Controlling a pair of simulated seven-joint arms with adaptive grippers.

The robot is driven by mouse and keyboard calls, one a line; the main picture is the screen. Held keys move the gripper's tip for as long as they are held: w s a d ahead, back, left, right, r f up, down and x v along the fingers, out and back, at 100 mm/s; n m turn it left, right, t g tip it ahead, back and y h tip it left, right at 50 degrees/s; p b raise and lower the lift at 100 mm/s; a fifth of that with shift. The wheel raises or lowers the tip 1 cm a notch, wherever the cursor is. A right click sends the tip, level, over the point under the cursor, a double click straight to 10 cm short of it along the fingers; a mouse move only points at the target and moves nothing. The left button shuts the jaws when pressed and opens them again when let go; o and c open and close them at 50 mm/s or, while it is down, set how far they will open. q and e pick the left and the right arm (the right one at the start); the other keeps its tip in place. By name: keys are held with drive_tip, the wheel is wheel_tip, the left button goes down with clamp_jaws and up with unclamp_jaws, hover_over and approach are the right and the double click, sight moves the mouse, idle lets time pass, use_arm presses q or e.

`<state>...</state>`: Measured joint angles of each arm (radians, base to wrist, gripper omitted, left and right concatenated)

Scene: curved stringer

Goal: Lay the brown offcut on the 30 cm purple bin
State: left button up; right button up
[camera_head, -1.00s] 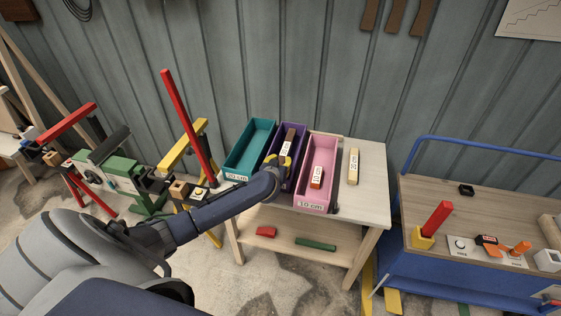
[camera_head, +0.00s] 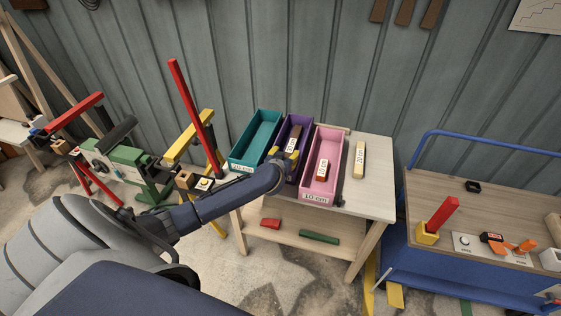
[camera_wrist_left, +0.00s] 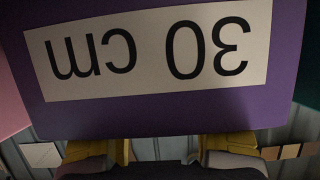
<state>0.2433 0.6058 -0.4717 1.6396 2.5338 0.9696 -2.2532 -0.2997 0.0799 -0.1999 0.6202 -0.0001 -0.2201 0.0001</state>
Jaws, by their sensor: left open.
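The brown offcut (camera_head: 296,132) lies lengthwise in the purple bin (camera_head: 307,128), with a pale label on its near part. The purple bin stands on the bench between the teal bin and the pink bin. My left gripper (camera_head: 283,156) is at the near end of the purple bin, with yellow fingers apart and nothing between them. In the left wrist view its fingers (camera_wrist_left: 165,148) are apart below the purple bin's front wall (camera_wrist_left: 150,118), which carries an upside-down "30 cm" label (camera_wrist_left: 150,48). The offcut is hidden in that view. My right gripper is not in view.
The teal bin (camera_head: 246,158) is left of the purple one. A pale labelled piece (camera_head: 360,160) lies on the bench top (camera_head: 376,190). A blue cart (camera_head: 440,259) stands right.

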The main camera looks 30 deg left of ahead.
use_arm(q)
drive_tip(key=v, duration=1.1)
drive_tip(key=shift+r, duration=0.3)
